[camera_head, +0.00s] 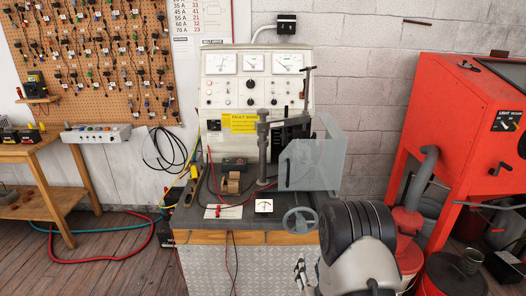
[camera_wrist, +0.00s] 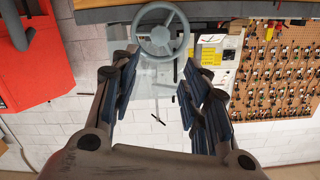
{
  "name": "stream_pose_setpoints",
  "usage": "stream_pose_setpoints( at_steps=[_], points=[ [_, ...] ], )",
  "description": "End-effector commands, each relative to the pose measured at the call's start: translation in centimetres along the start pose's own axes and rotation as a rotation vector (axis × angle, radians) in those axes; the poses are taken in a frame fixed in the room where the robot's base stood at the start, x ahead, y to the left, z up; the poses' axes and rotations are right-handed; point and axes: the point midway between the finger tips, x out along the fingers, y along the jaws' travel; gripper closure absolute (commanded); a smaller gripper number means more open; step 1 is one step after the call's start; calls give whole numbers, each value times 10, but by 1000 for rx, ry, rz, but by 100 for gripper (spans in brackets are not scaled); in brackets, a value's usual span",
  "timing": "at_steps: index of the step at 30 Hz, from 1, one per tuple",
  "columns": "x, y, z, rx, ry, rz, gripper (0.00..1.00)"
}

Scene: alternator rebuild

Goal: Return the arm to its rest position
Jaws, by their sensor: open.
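My gripper (camera_wrist: 160,97) is open and empty in the wrist view, with its two padded fingers apart and nothing between them. Beyond the fingers, the wrist view shows the test bench upside down, with its handwheel (camera_wrist: 160,30) near the top. In the head view my arm is at the lower right, in front of the bench. A part of my gripper (camera_head: 301,272) shows at the bottom, left of the arm's large joint, below the grey handwheel (camera_head: 300,220). Most of the gripper is hidden there.
The test bench (camera_head: 222,92) has gauges, a clear guard (camera_head: 312,165) and a post on its top (camera_head: 250,212). A red cabinet (camera_head: 440,110) stands right. A wooden table (camera_head: 35,150) and pegboard (camera_head: 95,60) are left. A red hose (camera_head: 100,257) lies on the floor.

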Motion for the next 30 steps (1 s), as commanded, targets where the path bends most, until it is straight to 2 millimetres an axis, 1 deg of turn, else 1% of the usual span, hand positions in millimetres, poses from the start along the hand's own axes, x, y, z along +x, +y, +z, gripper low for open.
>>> stream_pose_setpoints(
  at_steps=[1, 6, 8, 10, 13, 16, 20, 23, 26, 27, 29, 30],
  points=[
    [4, -2, -9, -6, -13, 4, 58],
    [14, -9, -31, -28, -89, 25, 58],
    [16, -12, -40, -37, -124, 34, 58],
    [17, -16, -56, -52, -170, 46, 58],
    [11, -23, -80, -75, -253, 65, 58],
    [-5, -30, -102, -99, -346, 84, 58],
    [-37, -37, -129, -130, -464, 105, 58],
    [-70, -43, -147, -153, -557, 119, 58],
    [-111, -47, -161, -176, -651, 131, 58],
    [-129, -48, -166, -184, -688, 135, 58],
    [-157, -50, -172, -197, -744, 140, 58],
    [-177, -51, -176, -205, -782, 143, 58]
  ],
)
